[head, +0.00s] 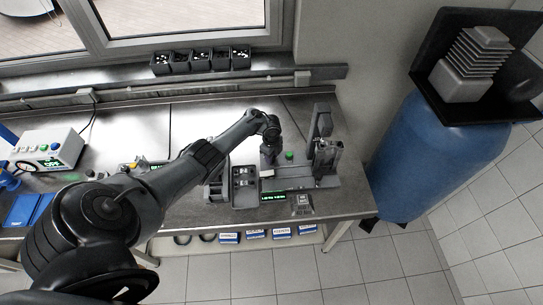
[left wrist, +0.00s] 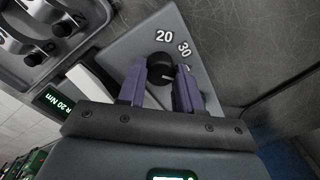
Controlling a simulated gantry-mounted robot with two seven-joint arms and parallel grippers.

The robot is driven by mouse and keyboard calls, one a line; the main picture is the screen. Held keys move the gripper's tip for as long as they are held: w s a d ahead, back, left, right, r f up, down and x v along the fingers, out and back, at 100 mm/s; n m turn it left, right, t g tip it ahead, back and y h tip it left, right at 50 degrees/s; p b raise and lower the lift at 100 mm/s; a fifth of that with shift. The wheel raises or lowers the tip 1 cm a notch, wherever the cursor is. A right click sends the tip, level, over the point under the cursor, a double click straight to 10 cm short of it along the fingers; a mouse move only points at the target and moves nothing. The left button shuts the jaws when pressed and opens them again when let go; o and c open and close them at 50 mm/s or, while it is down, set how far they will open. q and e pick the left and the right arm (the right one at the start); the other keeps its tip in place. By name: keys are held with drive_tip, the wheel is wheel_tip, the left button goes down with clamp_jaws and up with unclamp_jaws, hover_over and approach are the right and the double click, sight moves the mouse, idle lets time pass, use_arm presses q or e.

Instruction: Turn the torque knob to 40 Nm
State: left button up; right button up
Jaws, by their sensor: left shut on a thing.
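The torque knob (left wrist: 161,62) is a round black dial on a grey plate (left wrist: 128,46) in the left wrist view. The numbers 20 and 30 show on the plate beside it; other marks are hidden by my gripper. My left gripper (left wrist: 162,72) has its two purple fingers on either side of the knob and is shut on it. A small display (left wrist: 53,102) with green text reads 20 Nm, its start cut off. In the head view my left gripper (head: 268,160) points down over the bench and hides the knob. My right gripper is not in view.
A dark tray (head: 244,201) with metal parts stands left of the plate. An upright fixture (head: 323,150) stands to the right. A white box with a screen (head: 50,148) sits at the bench's left. Several black bins (head: 200,60) line the back ledge.

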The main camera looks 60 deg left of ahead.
use_arm(q)
drive_tip(key=o, duration=1)
drive_tip(key=shift+o, duration=0.2)
wheel_tip(320, 180, up, 11)
drive_tip(key=p, duration=0.3)
drive_tip(key=shift+p, duration=0.35)
drive_tip(key=shift+s+f, duration=0.1)
drive_tip(key=shift+f, duration=0.05)
